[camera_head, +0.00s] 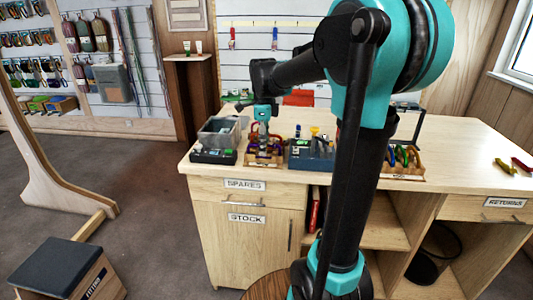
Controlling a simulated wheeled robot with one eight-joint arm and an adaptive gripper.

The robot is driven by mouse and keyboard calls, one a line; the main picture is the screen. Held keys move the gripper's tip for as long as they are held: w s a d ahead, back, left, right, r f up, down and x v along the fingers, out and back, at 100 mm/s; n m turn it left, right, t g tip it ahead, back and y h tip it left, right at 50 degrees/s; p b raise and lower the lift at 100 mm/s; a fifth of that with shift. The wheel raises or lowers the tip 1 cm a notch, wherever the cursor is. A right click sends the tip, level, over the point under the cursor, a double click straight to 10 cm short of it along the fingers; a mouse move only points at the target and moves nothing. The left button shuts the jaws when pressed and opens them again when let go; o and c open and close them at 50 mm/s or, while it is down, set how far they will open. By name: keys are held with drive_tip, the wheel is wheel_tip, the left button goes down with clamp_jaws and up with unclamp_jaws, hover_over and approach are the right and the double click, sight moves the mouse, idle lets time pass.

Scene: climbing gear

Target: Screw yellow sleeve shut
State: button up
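My gripper (262,146) points down over a small wooden tray (249,160) on the workbench. Purple and red gear, apparently carabiners, shows around its fingertips. The fingers are too small and dark to tell whether they are open, shut or touching anything. No yellow sleeve can be made out under the gripper. A small yellow item (314,131) stands at the blue-grey box to the right of the gripper; I cannot tell whether it is a sleeve.
A grey bin (218,132) and a dark tray (201,156) lie left of the gripper. The blue-grey box (311,158) sits close on its right. Another wooden tray (405,175) holds colored carabiners. The bench (460,155) is clear toward the right, except yellow and red pieces.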

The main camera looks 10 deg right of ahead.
drive_tip(key=shift+f, duration=0.95)
drive_tip(key=shift+w, duration=0.1)
drive_tip(key=shift+w+d, duration=0.25)
drive_tip(key=shift+w, duration=0.35)
drive_tip(key=shift+r, duration=0.1)
drive_tip(key=shift+r, duration=1.35)
drive_tip(key=shift+s+a, duration=0.3)
drive_tip(key=shift+s, duration=0.4)
drive_tip(key=shift+f, duration=0.2)
